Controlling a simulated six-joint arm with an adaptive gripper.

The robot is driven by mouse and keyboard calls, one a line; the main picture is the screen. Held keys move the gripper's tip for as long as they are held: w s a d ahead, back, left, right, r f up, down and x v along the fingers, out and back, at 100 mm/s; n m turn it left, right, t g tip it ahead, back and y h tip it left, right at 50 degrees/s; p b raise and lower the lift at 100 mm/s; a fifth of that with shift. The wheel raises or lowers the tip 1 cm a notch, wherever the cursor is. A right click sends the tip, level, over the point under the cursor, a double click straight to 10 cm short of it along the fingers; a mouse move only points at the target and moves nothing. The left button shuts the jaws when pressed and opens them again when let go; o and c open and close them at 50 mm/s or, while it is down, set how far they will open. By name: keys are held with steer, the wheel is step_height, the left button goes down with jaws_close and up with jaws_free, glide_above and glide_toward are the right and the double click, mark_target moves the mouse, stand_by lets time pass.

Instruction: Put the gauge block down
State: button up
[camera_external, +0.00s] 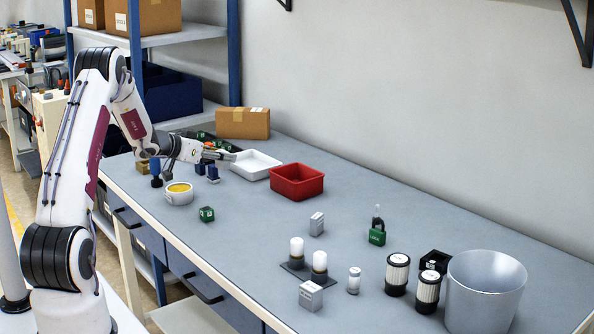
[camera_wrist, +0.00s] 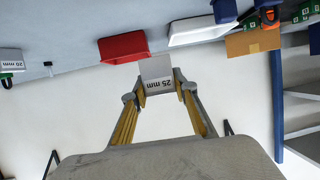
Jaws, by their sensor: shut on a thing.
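My gripper (camera_external: 229,156) reaches out level over the far left part of the bench, near the white tray. In the wrist view my gripper (camera_wrist: 159,88) is shut on a grey gauge block (camera_wrist: 156,68) marked "25 mm", which reads upside down there. The block is held between the two fingertips, clear of the bench. In the external view the held block is too small to make out clearly. Two similar grey blocks stand on the bench, one at mid-bench (camera_external: 316,224) and one near the front edge (camera_external: 310,296).
A white tray (camera_external: 246,176) and a red bin (camera_external: 297,194) stand near my gripper, with a cardboard box (camera_external: 243,123) behind. A white bowl (camera_external: 179,200) and green cube (camera_external: 206,214) are in front. Mid-bench has free room.

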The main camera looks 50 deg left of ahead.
steer(key=w+d+m+h, duration=0.25)
steer(key=w+d, duration=0.35)
steer(key=d, duration=0.5)
steer(key=w+d+m+g+h, duration=0.1)
steer(key=d+m+g+h, duration=0.1)
steer(key=d, duration=1.3)
steer(key=w+d+m+g+h, duration=0.1)
steer(key=d+m+h, duration=0.4)
steer(key=d, duration=1.1)
steer(key=shift+r+g+h, duration=0.15)
steer(key=shift+g+h, duration=0.25)
steer(key=shift+h, duration=0.25)
steer(key=shift+m, duration=0.25)
steer(key=shift+a+f, duration=0.1)
steer(key=shift+f, duration=3)
steer(key=shift+f, duration=0.1)
steer(key=shift+f, duration=1.8)
steer(key=shift+f, duration=0.15)
